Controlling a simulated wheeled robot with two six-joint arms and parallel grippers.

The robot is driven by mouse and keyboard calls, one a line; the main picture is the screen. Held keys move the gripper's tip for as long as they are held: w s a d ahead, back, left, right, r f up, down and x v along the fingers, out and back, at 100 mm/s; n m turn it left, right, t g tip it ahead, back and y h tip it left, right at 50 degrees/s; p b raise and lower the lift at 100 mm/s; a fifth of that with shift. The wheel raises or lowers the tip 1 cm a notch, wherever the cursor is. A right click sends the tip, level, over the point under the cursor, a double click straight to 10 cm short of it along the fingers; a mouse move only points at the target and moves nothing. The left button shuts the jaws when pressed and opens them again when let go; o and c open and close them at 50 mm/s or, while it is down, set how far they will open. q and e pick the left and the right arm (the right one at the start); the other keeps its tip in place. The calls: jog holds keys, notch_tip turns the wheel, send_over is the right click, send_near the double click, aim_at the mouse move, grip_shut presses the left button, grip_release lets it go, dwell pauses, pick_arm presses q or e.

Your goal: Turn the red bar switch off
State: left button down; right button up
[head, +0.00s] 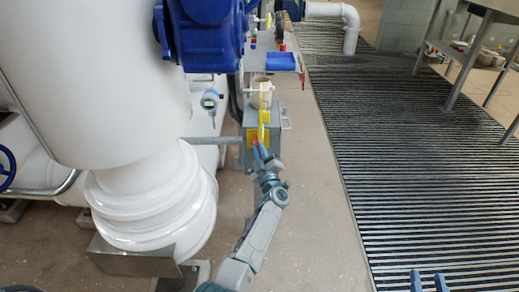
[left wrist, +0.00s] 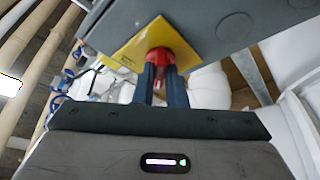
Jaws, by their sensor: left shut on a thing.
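The red bar switch (left wrist: 160,56) sits on a yellow plate (left wrist: 128,52) on the face of a grey box (left wrist: 205,18), as the left wrist view shows. The two dark fingers of my left gripper (left wrist: 162,82) are shut on the switch and hide part of it. In the head view the grey box (head: 248,116) stands beside the white pipe, and a bit of the red switch (head: 254,141) shows at the tips of my left gripper (head: 260,151). The bar's angle is hard to tell.
A large white pipe (head: 150,195) with a blue valve body (head: 205,35) stands left of the box. A pale cup (head: 261,91) is at the box top, with a blue tray (head: 281,61) beyond. A gauge (head: 210,102) is nearby. Open floor and grating (head: 420,180) lie right.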

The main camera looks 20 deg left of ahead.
pick_arm(q)
jog(key=shift+n, duration=0.3)
pick_arm(e)
jog(key=shift+s+f, duration=0.1)
jog(key=shift+f, duration=0.3)
pick_arm(q)
jog(key=c, duration=1.5)
grip_release()
